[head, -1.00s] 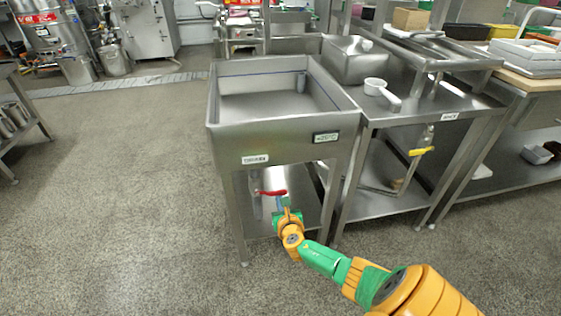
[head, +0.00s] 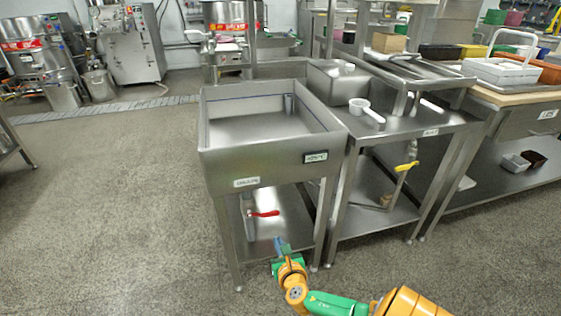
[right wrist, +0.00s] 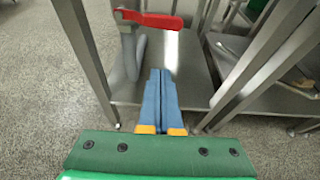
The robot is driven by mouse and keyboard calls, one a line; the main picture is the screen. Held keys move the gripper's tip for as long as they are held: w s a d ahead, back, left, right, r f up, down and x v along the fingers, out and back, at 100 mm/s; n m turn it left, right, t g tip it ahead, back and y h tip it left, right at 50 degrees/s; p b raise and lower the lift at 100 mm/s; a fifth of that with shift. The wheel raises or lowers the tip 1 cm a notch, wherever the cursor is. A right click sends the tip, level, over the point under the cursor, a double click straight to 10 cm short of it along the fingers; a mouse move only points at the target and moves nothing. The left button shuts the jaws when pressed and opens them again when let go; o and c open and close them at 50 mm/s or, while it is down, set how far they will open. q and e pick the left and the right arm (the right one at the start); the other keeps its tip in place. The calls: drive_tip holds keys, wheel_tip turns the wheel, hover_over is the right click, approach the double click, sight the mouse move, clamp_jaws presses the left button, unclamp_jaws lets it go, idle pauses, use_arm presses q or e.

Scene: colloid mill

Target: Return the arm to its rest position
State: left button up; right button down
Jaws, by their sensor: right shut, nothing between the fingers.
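My right gripper (head: 280,245) is low in front of the steel sink stand, below the red valve handle (head: 264,213). Its blue fingers are shut with nothing between them, as the right wrist view (right wrist: 161,92) shows. The red handle also shows in the right wrist view (right wrist: 150,19), ahead of the fingertips and apart from them. My right arm (head: 335,303) comes in from the bottom right. My left gripper is not in view.
The steel sink (head: 265,160) stands on legs with a lower shelf. To its right is a steel table (head: 400,128) with a white scoop (head: 366,110) on top and a yellow valve handle (head: 406,166) below. The floor (head: 110,220) to the left is clear.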

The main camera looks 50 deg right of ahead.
drive_tip(key=shift+v, duration=1.2)
